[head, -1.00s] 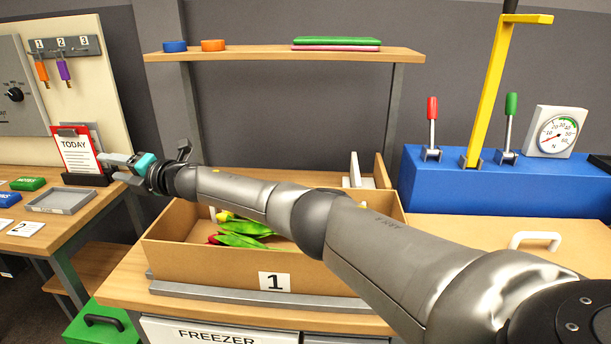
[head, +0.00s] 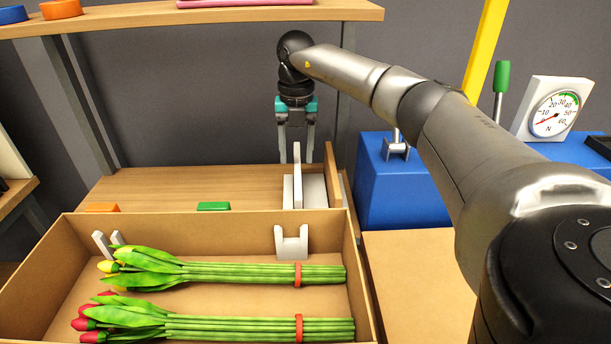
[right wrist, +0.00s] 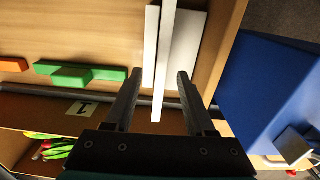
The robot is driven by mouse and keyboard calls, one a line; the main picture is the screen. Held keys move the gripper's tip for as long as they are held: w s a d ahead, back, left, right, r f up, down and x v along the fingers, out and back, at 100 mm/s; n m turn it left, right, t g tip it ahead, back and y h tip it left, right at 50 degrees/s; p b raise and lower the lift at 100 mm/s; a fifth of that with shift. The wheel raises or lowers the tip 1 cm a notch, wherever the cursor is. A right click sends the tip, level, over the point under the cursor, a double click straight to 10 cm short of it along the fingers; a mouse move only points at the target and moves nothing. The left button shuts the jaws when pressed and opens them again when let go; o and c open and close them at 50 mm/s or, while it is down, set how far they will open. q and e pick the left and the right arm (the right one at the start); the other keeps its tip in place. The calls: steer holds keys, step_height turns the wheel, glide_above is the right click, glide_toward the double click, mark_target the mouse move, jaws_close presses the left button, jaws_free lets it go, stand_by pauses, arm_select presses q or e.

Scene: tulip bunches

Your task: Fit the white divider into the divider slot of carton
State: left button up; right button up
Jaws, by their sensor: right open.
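The white divider (head: 297,178) stands upright between low white blocks (head: 314,190) on the wooden surface behind the carton (head: 200,224). My right gripper (head: 297,160) is open above the divider, pointing down, with a finger on either side of it. In the right wrist view the divider (right wrist: 166,60) runs between the open fingers (right wrist: 158,76); I cannot tell whether they touch it. White notched pieces stand inside the carton, one at the right (head: 291,242) and one at the left (head: 103,245), partly behind tulips. My left gripper is not in view.
Yellow tulips (head: 220,273) and red tulips (head: 220,327) lie in the carton in banded bunches. A green block (head: 213,206) and an orange block (head: 102,207) lie behind it. A wooden side board (head: 333,175) and blue box (head: 400,190) stand right.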

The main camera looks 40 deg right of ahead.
mark_target(297, 167)
steer(key=shift+s+d+f, duration=0.2)
steer(key=shift+d+f, duration=0.05)
steer(key=shift+f, duration=0.6)
steer(key=shift+a+f+b, duration=0.1)
steer(key=shift+f+b, duration=0.25)
steer(key=shift+f, duration=0.3)
step_height(297, 167, down, 4)
steer(key=shift+w+r+b, duration=0.1)
steer(key=shift+w+b, duration=0.05)
steer(key=shift+b, duration=0.3)
steer(key=shift+f, duration=0.35)
steer(key=shift+c, duration=1)
jaws_close()
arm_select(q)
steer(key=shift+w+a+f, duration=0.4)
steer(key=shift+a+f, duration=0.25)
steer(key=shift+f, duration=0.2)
